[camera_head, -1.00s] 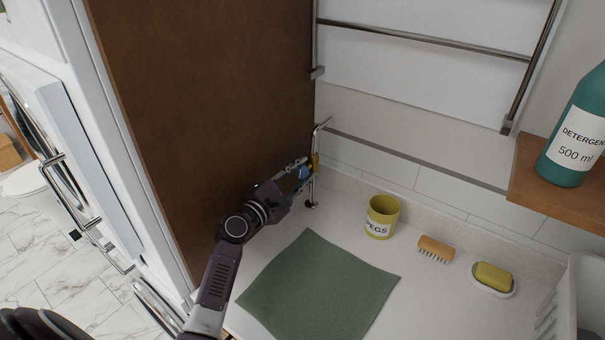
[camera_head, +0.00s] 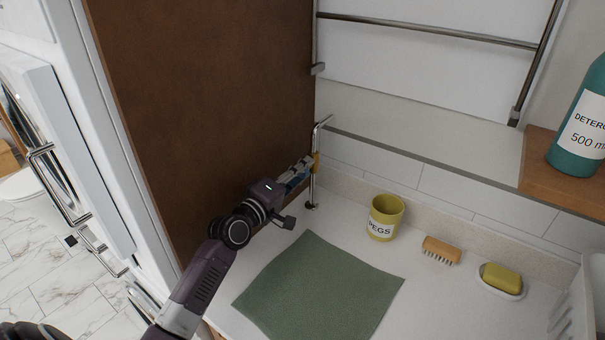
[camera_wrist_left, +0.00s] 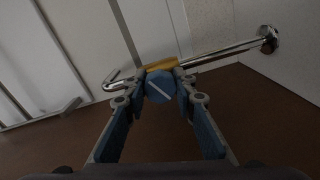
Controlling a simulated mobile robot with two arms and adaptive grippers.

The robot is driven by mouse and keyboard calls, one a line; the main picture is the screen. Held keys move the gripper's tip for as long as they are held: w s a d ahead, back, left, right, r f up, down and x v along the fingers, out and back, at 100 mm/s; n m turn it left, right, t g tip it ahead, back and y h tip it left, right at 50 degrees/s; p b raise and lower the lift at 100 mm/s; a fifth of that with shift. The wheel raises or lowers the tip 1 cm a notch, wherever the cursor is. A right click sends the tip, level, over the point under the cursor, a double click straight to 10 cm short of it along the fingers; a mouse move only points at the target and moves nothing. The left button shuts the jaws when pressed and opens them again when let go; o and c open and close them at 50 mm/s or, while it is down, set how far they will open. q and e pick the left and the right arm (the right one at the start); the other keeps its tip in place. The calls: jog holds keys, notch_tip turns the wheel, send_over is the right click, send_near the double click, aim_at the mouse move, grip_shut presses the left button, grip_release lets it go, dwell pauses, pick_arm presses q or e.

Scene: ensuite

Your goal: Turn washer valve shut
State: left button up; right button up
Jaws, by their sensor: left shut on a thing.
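The washer valve has a brass body (camera_head: 316,161) on an upright chrome pipe (camera_head: 312,189) beside the brown panel. In the left wrist view, the brass body (camera_wrist_left: 161,64) lies behind a round blue knob (camera_wrist_left: 159,87) with a pale diagonal line across its face. My left gripper (camera_head: 305,166) reaches the valve from the left. In the left wrist view, its fingertips (camera_wrist_left: 159,92) are shut on the knob, one on each side. In the head view the gripper mostly hides the knob. My right gripper is not in view.
A green cloth (camera_head: 318,288) lies on the white counter. A yellow pegs cup (camera_head: 385,218), a brush (camera_head: 441,249) and soap on a dish (camera_head: 501,280) stand to the right. The brown panel (camera_head: 205,110) borders the left arm. A detergent bottle (camera_head: 582,125) is on the shelf.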

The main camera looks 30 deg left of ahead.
pick_arm(q)
jog(key=m, duration=0.2)
jog(key=shift+f+m, duration=0.15)
jog(key=shift+m, duration=1.75)
jog(key=o, duration=1.2)
jog(key=shift+c, duration=0.2)
jog(key=shift+s, duration=0.1)
jog(key=s+a, duration=0.1)
jog(key=s, duration=1)
jog(key=shift+s+a, duration=0.3)
jog(key=shift+s, duration=0.1)
